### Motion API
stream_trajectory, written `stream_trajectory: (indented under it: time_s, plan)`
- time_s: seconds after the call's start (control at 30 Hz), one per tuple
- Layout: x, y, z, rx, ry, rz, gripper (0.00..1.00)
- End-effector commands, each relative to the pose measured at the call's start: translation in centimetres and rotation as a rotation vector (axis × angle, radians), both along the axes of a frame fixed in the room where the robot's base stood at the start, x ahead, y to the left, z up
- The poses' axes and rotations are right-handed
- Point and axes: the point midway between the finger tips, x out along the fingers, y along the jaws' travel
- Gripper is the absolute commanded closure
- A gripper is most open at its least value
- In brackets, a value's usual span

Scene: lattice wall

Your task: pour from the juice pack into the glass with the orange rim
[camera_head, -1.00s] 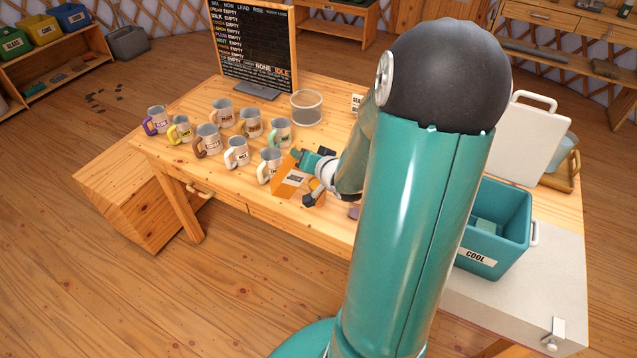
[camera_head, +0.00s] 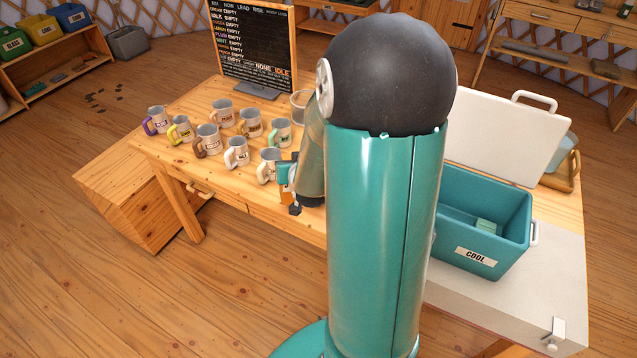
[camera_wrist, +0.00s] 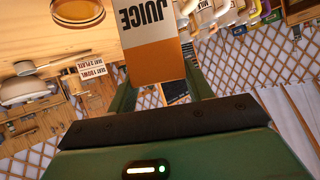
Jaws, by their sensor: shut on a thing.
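The juice pack (camera_wrist: 155,48), white and orange with JUICE printed on it, is between the green fingers of my gripper (camera_wrist: 162,88) in the wrist view. Its lettering is upside down there, and one end runs out of the frame. In the head view my gripper (camera_head: 290,186) is at the table's near edge, right of the nearest mug (camera_head: 268,165); my arm hides most of the pack. I cannot make out a glass with an orange rim; several grey mugs with coloured handles stand on the table, including a mint-handled one (camera_head: 281,132).
A chalkboard (camera_head: 252,45) stands behind the mugs on the wooden table (camera_head: 165,140). A round grey container (camera_head: 298,104) is partly behind my arm. An open teal cooler (camera_head: 485,215) is at the right.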

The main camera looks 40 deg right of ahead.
Motion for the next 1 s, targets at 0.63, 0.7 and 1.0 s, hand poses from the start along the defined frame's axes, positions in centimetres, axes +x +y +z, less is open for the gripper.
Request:
stream_trajectory:
  time_s: [0.63, 0.7, 1.0]
  plan:
    - [1.5, 2.4, 0.9, -0.11, 0.054, 0.002, 0.75]
    - [1.5, 2.4, 1.5, -0.111, 0.053, 0.001, 0.75]
    - [1.5, 2.4, 3.9, -0.11, 0.054, 0.002, 0.75]
